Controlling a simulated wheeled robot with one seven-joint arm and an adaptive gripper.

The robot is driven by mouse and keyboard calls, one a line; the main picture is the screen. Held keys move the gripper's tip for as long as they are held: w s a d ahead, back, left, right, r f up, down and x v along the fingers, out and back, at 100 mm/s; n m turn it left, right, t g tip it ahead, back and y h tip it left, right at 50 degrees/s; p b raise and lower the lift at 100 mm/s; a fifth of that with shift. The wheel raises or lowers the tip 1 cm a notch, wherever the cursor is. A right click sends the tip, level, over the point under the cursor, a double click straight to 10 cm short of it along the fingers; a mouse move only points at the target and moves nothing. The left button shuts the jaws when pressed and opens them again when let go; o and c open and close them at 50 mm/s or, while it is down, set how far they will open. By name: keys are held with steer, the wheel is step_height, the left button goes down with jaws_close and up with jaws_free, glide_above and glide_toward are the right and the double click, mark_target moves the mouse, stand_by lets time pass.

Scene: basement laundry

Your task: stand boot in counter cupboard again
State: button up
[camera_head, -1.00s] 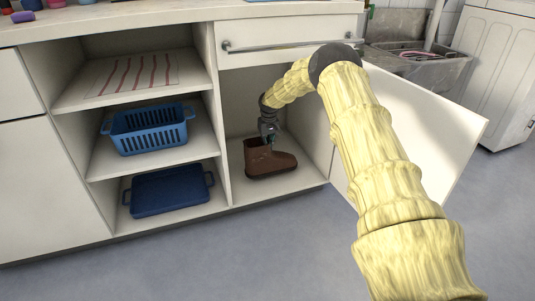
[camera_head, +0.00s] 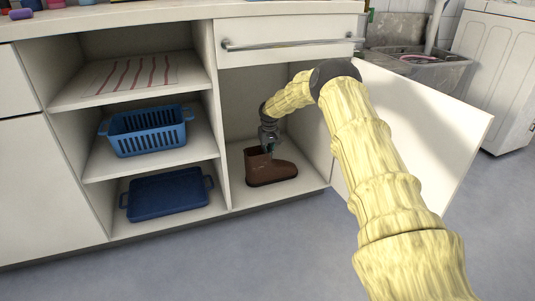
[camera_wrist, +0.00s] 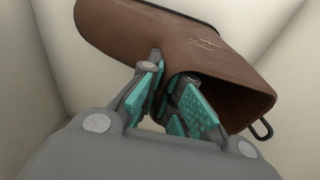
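The brown boot (camera_head: 271,173) stands upright on the floor of the open counter cupboard (camera_head: 302,180), its toe toward the right in the head view. My gripper (camera_head: 268,152) points down at the top of its shaft. In the wrist view, the boot (camera_wrist: 150,35) fills the upper middle, with the dark shaft opening toward me. My gripper (camera_wrist: 168,98) has its teal pads at the shaft rim, one finger by the outside and the other at the opening. Brown shows between the pads, but whether they press on the shaft wall is unclear.
The cupboard door (camera_head: 425,135) stands open at the right, beside my arm. Open shelves at the left hold a blue basket (camera_head: 148,133) and a dark blue tray (camera_head: 167,194). A drawer with a bar handle (camera_head: 290,43) is above the cupboard. Floor in front is clear.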

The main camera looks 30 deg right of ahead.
steer(key=o, duration=0.4)
steer(key=shift+r, duration=0.1)
steer(key=shift+s+a+r+p, duration=0.1)
steer(key=shift+s+r+p, duration=0.1)
steer(key=shift+r+p, duration=0.8)
steer(key=shift+s+r+p, duration=0.15)
steer(key=shift+r+p, duration=0.3)
steer(key=shift+r, duration=1)
steer(key=shift+s+a+r+p, duration=0.1)
steer(key=shift+s+r+p, duration=0.1)
steer(key=shift+r+p, duration=0.8)
steer(key=shift+r+b, duration=0.25)
steer(key=shift+b, duration=0.05)
